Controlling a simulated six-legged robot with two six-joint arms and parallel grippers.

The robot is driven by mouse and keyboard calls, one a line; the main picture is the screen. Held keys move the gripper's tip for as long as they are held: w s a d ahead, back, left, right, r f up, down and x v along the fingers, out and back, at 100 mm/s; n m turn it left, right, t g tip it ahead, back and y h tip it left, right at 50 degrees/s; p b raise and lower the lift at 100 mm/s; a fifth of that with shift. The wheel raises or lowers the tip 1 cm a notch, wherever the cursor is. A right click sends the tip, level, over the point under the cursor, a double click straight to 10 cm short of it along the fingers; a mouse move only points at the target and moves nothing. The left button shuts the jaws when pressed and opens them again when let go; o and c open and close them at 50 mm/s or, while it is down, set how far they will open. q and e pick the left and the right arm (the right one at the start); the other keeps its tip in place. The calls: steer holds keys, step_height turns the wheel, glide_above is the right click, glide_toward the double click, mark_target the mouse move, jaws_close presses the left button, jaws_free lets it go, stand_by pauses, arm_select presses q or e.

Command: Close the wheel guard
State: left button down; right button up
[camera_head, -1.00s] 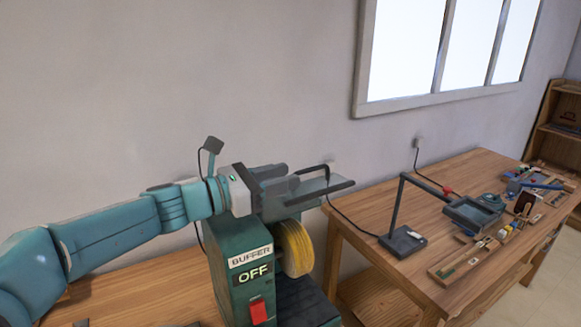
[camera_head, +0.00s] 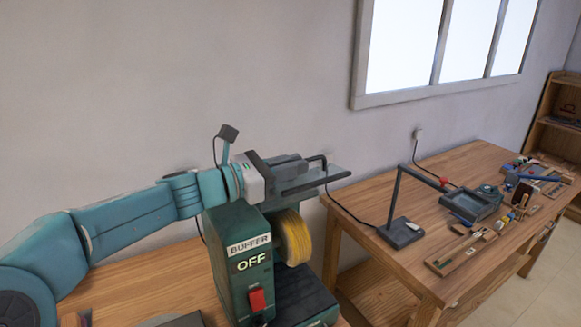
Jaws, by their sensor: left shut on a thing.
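The green buffer machine (camera_head: 226,262) stands on the near bench, with a sign reading BUFFER and OFF and a red switch (camera_head: 257,300) on its front. Its yellow wheel (camera_head: 295,238) shows at its right side. The wheel guard (camera_head: 335,174) is a greyish, see-through plate above the wheel, with a dark handle bar. My left gripper (camera_head: 308,174) is above the wheel and shut on the guard's handle. The gripper hides part of the guard. My right gripper is not in view.
A second wooden bench (camera_head: 440,258) to the right holds a desk lamp (camera_head: 402,232), a dark tray (camera_head: 470,205) and several small tools and parts. A wall and window stand behind. The near bench (camera_head: 190,272) is mostly bare left of the buffer.

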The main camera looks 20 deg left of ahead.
arm_select(q)
steer(key=s+d+f+m+b, duration=0.6)
steer(key=f+m+b, duration=0.3)
steer(key=b, duration=1)
step_height(320, 180, down, 13)
steer(key=w+a+m+b, duration=0.1)
steer(key=m+b, duration=0.7)
steer(key=b, duration=1)
steer(key=shift+w, duration=0.1)
steer(key=c, duration=1.2)
jaws_free()
steer(key=shift+r, duration=0.1)
steer(key=v, duration=1.6)
steer(key=shift+b, duration=0.3)
